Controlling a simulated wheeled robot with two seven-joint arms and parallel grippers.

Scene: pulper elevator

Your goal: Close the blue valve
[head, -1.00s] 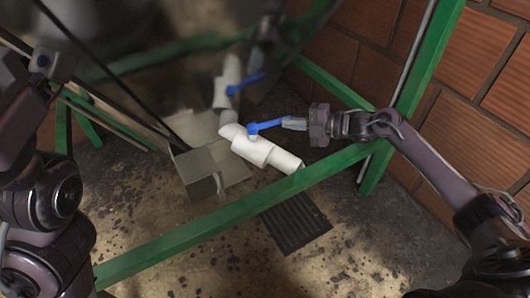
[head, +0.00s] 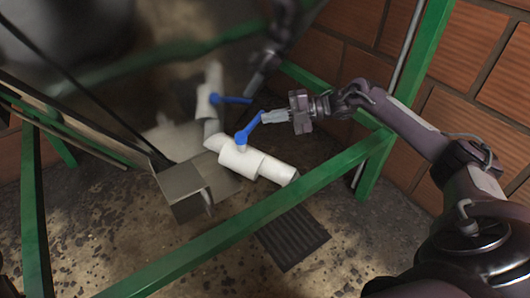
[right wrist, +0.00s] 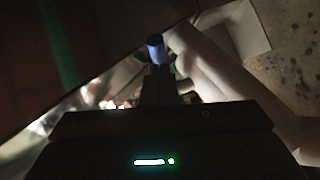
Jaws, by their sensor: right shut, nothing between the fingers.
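The blue valve handle (head: 250,128) sits on top of a white pipe (head: 262,166) in the middle of the head view. It points up and to the right, at an angle to the pipe. My right gripper (head: 267,117) is shut and empty, with its fingertips at the handle's free end; they look to be touching it. In the right wrist view the handle's blue end (right wrist: 155,42) shows just beyond the tips of my shut fingers (right wrist: 156,72), and the pipe (right wrist: 205,62) runs beside them. My left gripper is not in view.
A green frame bar (head: 250,217) crosses in front of the pipe, and a green post (head: 412,75) stands at the right by the brick wall (head: 480,90). A grey metal box (head: 190,188) is left of the pipe. A shiny surface behind mirrors the valve. A drain grate (head: 290,238) lies below.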

